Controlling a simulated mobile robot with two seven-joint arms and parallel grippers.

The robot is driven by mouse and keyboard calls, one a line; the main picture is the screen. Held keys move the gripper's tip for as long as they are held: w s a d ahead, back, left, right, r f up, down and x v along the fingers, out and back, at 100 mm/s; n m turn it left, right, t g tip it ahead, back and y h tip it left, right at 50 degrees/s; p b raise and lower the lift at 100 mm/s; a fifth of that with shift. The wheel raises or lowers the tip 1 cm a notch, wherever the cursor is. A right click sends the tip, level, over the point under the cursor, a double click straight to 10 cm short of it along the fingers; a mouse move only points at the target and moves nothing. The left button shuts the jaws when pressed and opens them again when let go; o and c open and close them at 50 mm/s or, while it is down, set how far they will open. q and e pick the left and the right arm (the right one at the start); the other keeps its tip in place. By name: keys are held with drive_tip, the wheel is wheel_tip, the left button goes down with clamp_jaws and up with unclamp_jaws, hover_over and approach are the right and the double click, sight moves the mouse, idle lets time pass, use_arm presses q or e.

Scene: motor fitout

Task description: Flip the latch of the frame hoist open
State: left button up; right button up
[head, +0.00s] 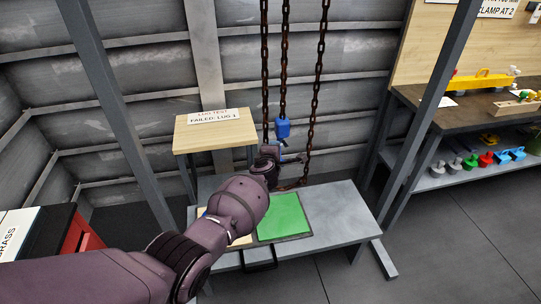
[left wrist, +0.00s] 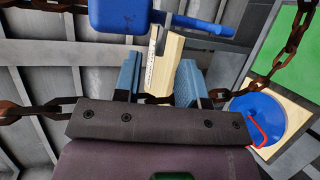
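The hoist's blue block (head: 283,129) hangs on a rusty chain in the head view. In the left wrist view the block (left wrist: 120,15) is at the top, with a blue lever (left wrist: 208,25) sticking out to the right, which I take to be the latch. My left gripper (head: 286,153) is just below the block. In the left wrist view its two blue fingers (left wrist: 158,72) are apart, with no latch between them, and the lever lies beyond their tips. A chain crosses close to the finger bases; I cannot tell whether it touches. My right gripper is out of view.
Rusty chains (head: 317,85) hang around the gripper. Below is a grey bench (head: 340,215) with a green mat (head: 284,216). A blue round part with a red handle (left wrist: 258,118) shows in the wrist view. A wooden table (head: 205,135) with a sign stands behind.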

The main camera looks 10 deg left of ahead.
use_arm(q)
drive_tip(key=p+v, duration=0.2)
drive_tip(key=v, duration=0.5)
drive_tip(key=shift+p, duration=0.3)
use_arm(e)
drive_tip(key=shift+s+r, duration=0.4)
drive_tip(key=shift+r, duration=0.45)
use_arm(q)
drive_tip(key=shift+f, duration=0.1)
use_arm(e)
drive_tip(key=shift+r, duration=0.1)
